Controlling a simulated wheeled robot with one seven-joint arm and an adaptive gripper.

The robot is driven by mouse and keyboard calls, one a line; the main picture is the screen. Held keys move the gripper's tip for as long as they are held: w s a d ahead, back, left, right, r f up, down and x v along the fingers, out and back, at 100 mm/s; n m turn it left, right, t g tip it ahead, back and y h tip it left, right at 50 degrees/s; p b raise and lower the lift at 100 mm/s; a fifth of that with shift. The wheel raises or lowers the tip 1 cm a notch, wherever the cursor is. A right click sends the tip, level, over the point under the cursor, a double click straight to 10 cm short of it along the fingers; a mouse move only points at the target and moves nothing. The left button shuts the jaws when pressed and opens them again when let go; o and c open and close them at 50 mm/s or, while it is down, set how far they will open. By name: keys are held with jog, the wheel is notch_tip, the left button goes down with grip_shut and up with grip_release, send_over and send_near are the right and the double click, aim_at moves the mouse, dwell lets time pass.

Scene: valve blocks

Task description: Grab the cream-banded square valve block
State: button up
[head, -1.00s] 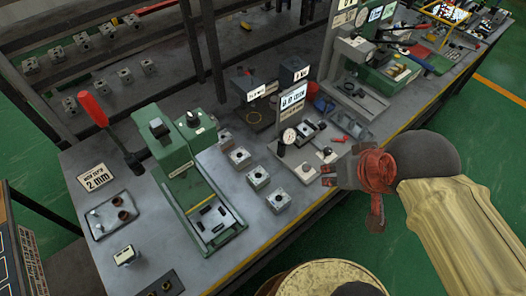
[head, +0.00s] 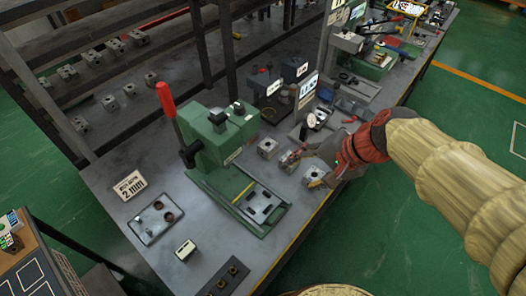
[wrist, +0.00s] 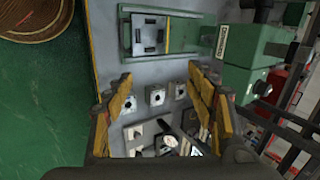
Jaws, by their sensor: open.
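Several small square grey metal valve blocks with dark round holes lie on the grey bench near my gripper. In the head view one block (head: 267,148) is beside the green press, and another block (head: 314,177) is partly hidden by my gripper (head: 308,168). The wrist view shows a row of three blocks between my spread fingers: a left block (wrist: 130,104), a middle block (wrist: 157,96) and a right block (wrist: 180,90). I cannot make out which one has the cream band. My gripper is open and empty, pointing down above the bench.
A green press (head: 225,140) with a red-handled lever (head: 166,100) stands left of the blocks. A dial gauge fixture (head: 311,121) is close behind my gripper. A small pale box (head: 186,250) and a tray (head: 156,220) lie at the near left. The shelf behind holds more blocks.

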jog(key=shift+o, duration=1.4)
jog(key=w+a+f+m+y, duration=0.4)
jog(key=w+f+m, duration=0.3)
jog(key=w, duration=0.5)
jog(key=shift+w+a+f+m+t, duration=0.3)
jog(key=shift+a+m+t, duration=0.15)
jog(key=shift+m, duration=0.35)
jog(key=m+t, duration=0.4)
jog(key=m, duration=0.7)
send_near(267, 145)
jog(key=shift+g, duration=0.25)
jog(key=b+x, duration=0.2)
jog(key=x, duration=0.5)
jog(key=shift+w, duration=0.3)
jog(key=shift+r, duration=0.1)
jog(key=c, duration=0.4)
jog(key=c, duration=1.3)
